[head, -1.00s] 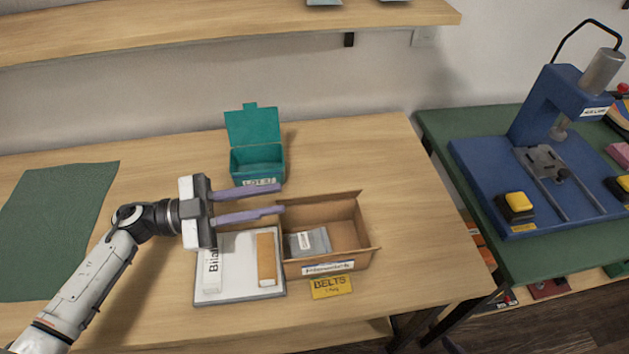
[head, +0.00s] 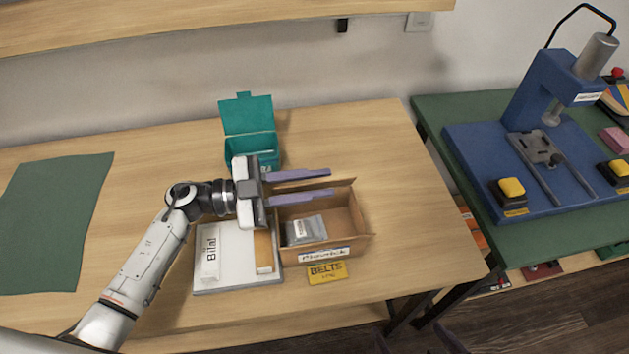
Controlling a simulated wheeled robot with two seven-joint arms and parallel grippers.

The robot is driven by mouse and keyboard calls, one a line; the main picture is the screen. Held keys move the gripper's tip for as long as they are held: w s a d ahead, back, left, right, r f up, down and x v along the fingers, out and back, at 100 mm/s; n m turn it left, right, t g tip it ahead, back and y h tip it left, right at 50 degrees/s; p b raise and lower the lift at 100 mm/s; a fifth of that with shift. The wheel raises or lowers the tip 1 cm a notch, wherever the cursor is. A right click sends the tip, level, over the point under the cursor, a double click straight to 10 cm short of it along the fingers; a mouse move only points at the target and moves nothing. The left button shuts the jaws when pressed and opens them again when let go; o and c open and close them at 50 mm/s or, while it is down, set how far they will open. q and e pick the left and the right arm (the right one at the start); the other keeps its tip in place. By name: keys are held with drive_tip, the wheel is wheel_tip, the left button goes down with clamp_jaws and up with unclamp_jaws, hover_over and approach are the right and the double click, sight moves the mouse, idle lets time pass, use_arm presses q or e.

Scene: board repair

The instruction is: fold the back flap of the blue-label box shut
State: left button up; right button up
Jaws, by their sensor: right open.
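The blue-label box (head: 351,240) is an open brown carton with a blue-edged white label (head: 325,254) on its front. A grey packet (head: 306,229) lies inside. Its back flap (head: 342,184) stands up along the rear edge, partly hidden by my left gripper (head: 334,184). That gripper is open, its two purple fingers pointing right above the box's back edge. The lower finger overlaps the flap in the picture; I cannot tell whether they touch. Only the dark purple fingertips of my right gripper (head: 414,343) show, apart, at the bottom edge.
A teal open-lidded box (head: 250,144) stands behind my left gripper. A white tray (head: 235,285) lies left of the carton, and a yellow BELTS sign (head: 327,272) is in front. The table is clear to the right. A blue press (head: 535,150) stands on the green bench.

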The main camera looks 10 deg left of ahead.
use_arm(q)
clamp_jaws()
drive_tip(key=m, duration=0.1)
drive_tip(key=s+m, duration=0.1)
drive_tip(key=shift+f+m+b, duration=0.3)
drive_tip(key=shift+f, duration=0.1)
drive_tip(key=m, duration=0.2)
drive_tip(key=m+b, duration=0.1)
drive_tip(key=shift+s+d+f, duration=0.2)
drive_tip(key=shift+s+f, duration=0.1)
drive_tip(key=shift+s, duration=0.1)
drive_tip(key=shift+c, duration=2.2)
unclamp_jaws()
drive_tip(key=o, duration=0.4)
drive_tip(key=shift+o, duration=0.2)
